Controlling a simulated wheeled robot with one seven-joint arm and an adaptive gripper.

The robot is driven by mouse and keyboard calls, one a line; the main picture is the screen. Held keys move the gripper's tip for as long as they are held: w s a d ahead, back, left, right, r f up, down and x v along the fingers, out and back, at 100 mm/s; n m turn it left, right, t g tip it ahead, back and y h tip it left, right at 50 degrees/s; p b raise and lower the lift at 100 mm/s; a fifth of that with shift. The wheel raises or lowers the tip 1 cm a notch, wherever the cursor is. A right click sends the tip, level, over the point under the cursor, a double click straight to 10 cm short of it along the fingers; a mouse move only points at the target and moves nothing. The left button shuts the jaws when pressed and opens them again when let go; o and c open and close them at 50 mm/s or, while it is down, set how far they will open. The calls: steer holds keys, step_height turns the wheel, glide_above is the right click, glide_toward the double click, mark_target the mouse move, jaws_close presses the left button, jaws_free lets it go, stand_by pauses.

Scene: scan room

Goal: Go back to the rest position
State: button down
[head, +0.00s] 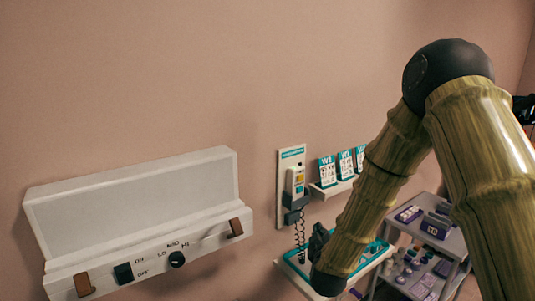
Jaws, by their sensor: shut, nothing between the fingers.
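My arm comes in from the lower right, bends at a dark elbow near the top and slopes down left. Its lower end stands in front of a shallow tray with a teal inside (290,263). My gripper (318,240) shows as a small dark shape beside that end, in front of the wall and above the tray. It is mostly hidden behind my own arm link. It is shut, and I see nothing held in it. The fingertips are too small and dark to make out.
A white light box (130,205) with switches is at the left. A wall panel (291,185) bears a handset with a coiled cord. A small shelf (330,190) holds several cards. A grey trolley (450,240) with purple boxes stands at right. The upper left is bare wall.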

steer(key=s+d+f+m+g+y+b, duration=0.15)
steer(key=s+f+g, duration=0.25)
steer(key=s+f, duration=0.85)
steer(key=s+f+m+g+y, duration=0.15)
steer(key=s+f+g, duration=0.25)
steer(key=s+f, duration=0.9)
steer(key=s+d+f+m+g, duration=0.1)
steer(key=s+f+g, duration=0.3)
steer(key=s, duration=0.8)
steer(key=s+d+f+m+g, duration=0.1)
steer(key=s+f+m+g, duration=0.2)
steer(key=s+f, duration=0.6)
steer(key=s, duration=0.3)
steer(key=shift+s+d+g+h, duration=0.2)
steer(key=shift+s+g+h, duration=0.1)
steer(key=shift+g+h, duration=0.1)
